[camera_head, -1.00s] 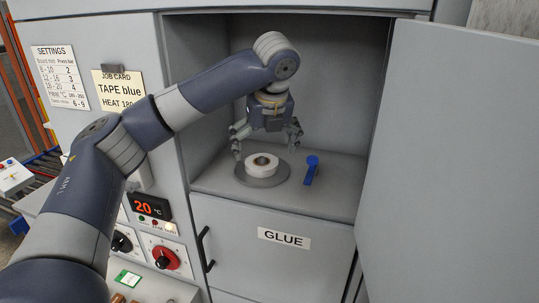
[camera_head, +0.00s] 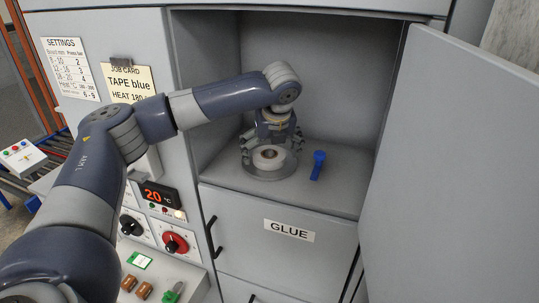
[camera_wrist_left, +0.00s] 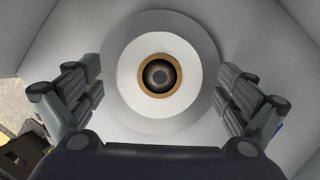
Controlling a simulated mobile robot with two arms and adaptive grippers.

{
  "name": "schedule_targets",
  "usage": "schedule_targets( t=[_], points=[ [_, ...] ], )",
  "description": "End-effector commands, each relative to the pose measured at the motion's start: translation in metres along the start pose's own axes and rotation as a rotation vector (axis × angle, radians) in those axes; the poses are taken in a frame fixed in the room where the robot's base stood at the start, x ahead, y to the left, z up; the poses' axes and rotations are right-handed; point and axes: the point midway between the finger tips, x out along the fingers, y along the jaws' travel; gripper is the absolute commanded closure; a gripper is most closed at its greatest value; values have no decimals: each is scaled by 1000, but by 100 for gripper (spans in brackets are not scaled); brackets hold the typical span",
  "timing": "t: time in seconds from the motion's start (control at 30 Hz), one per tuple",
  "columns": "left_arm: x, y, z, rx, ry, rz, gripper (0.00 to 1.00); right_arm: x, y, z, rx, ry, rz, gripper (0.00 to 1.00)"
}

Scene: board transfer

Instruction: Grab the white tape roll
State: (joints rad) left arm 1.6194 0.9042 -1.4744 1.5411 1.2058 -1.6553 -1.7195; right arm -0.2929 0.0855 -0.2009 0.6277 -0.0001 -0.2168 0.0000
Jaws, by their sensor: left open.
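The white tape roll (camera_head: 268,158) lies flat on a round grey disc (camera_head: 270,176) on the cabinet shelf. In the left wrist view the roll (camera_wrist_left: 122,75) shows from straight above, with a brown core ring and a dark post or hole at its centre. My left gripper (camera_head: 272,150) points down over the roll, open, with a finger on either side of it. In the left wrist view the fingers (camera_wrist_left: 160,98) stand apart from the roll's white ring. My right gripper is in neither view.
A blue handled tool (camera_head: 318,163) stands on the shelf just right of the disc. The cabinet door (camera_head: 450,160) is open to the right. Cabinet side walls flank the shelf. A GLUE drawer front (camera_head: 288,230) is below, and a control panel with knobs (camera_head: 174,243) is at left.

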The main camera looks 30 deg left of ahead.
Motion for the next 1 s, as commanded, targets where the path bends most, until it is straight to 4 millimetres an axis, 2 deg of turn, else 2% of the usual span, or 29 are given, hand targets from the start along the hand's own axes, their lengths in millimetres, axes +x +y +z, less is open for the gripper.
schedule_targets(
  t=[0.07,0.3,0.5,0.73,1.0],
  points=[
    [0,0,0,0,0,0,3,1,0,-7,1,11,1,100],
    [0,0,0,0,0,1,52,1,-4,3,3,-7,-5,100],
    [0,0,0,1,1,1,52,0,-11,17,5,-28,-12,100],
    [-2,0,1,1,1,2,52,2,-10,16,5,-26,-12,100],
    [-28,-1,12,-1,-2,-3,52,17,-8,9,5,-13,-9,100]
  ],
)
